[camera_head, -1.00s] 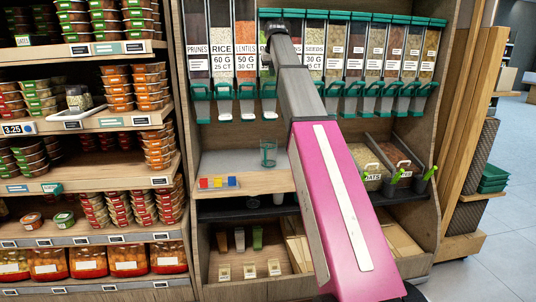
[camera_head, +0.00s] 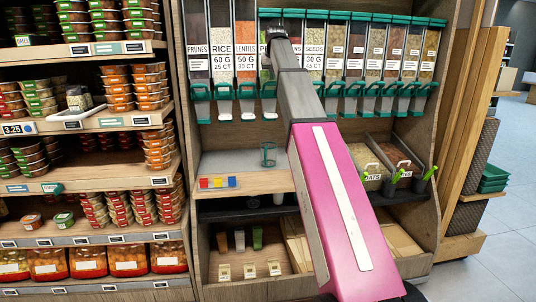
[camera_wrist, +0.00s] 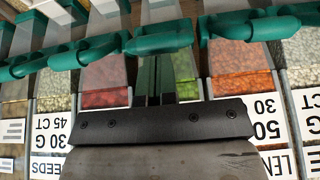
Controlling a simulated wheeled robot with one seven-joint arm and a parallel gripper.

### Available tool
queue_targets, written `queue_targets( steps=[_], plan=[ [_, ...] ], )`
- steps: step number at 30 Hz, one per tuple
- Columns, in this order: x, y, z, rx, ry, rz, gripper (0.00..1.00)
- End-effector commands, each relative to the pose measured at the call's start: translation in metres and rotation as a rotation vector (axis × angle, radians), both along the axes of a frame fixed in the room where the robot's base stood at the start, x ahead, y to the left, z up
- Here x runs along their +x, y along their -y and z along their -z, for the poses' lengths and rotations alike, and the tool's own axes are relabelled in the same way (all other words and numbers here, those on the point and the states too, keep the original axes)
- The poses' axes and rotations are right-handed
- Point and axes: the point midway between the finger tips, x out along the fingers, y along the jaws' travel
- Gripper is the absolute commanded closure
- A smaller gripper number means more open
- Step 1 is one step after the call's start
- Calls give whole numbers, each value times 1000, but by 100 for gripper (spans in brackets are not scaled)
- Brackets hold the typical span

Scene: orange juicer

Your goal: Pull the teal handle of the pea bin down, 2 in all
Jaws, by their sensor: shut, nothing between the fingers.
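The teal handle of the pea bin (camera_wrist: 164,40) spans the upper middle of the wrist view, which looks upside down. Behind it is the bin's green window (camera_wrist: 185,65). My gripper (camera_wrist: 156,62) is shut and empty, its tips right at this handle; I cannot tell whether they touch it. In the head view the pea bin's handle (camera_head: 268,90) hangs in the row, roughly level with its neighbours, just right of the lentil bin (camera_head: 245,40). My arm's end is in front of the bins there, and my fingers are not clear.
The lentil handle (camera_wrist: 250,27) and a red-filled bin's handle (camera_wrist: 88,50) flank the pea handle closely. Below the row is a wooden shelf (camera_head: 265,182) with a teal-rimmed cup (camera_head: 268,155) and a strip of coloured blocks (camera_head: 217,182). Open scoop bins (camera_head: 370,177) stand to the right.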

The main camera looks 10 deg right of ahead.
Motion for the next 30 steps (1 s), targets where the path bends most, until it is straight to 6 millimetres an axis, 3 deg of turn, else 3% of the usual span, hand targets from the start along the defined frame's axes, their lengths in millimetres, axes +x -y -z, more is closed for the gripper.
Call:
queue_targets(
  steps=[30],
  plan=[
    [-1, 0, 36, 0, 0, 0, 100]
  ],
)
